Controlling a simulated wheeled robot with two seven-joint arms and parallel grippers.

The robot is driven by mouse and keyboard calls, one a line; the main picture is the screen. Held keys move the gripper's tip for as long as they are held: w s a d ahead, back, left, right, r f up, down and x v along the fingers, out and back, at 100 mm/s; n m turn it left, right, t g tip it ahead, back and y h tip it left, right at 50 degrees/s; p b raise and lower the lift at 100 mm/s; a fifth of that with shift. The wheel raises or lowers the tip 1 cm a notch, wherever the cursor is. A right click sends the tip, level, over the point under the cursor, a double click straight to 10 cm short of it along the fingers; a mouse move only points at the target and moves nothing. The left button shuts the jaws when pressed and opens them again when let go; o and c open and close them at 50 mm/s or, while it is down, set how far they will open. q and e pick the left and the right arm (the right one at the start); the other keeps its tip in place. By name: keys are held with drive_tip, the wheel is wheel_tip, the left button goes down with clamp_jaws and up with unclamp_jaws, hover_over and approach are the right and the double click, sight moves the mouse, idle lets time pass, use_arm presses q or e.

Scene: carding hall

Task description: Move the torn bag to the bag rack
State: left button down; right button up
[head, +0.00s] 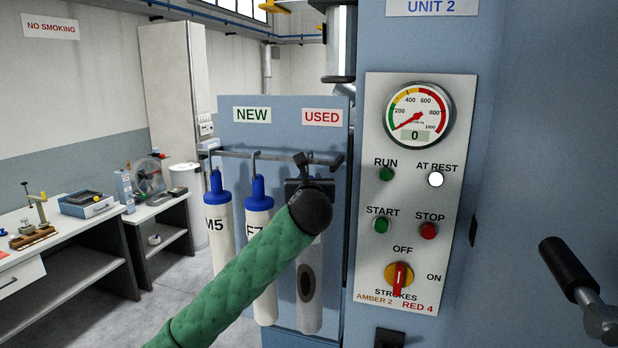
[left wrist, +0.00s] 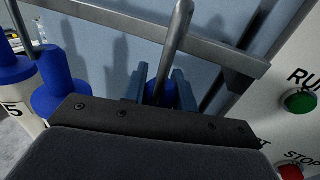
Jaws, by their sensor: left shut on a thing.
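The torn bag (head: 309,295), a pale grey tube with a dark oval hole low on its side, hangs upright under the USED sign (head: 322,117) of the bag rack (head: 262,156). My left gripper (head: 309,184) is at its top, largely hidden behind my wrist in the head view. In the left wrist view the fingers are shut on the bag's blue neck (left wrist: 158,92), right below a grey hook of the rack. I cannot tell whether the hook carries the bag. My right gripper is not in view.
Two white bags with blue tops, M5 (head: 219,235) and another (head: 258,220), hang close on the left under NEW. The control panel (head: 412,200) stands close on the right, its gauge at 0 and the AT REST lamp lit. A black-handled lever (head: 568,268) juts out far right.

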use_arm(q)
drive_tip(key=shift+f, duration=0.2)
drive_tip(key=c, duration=1)
unclamp_jaws()
drive_tip(key=shift+c, duration=0.2)
drive_tip(key=shift+f, duration=0.1)
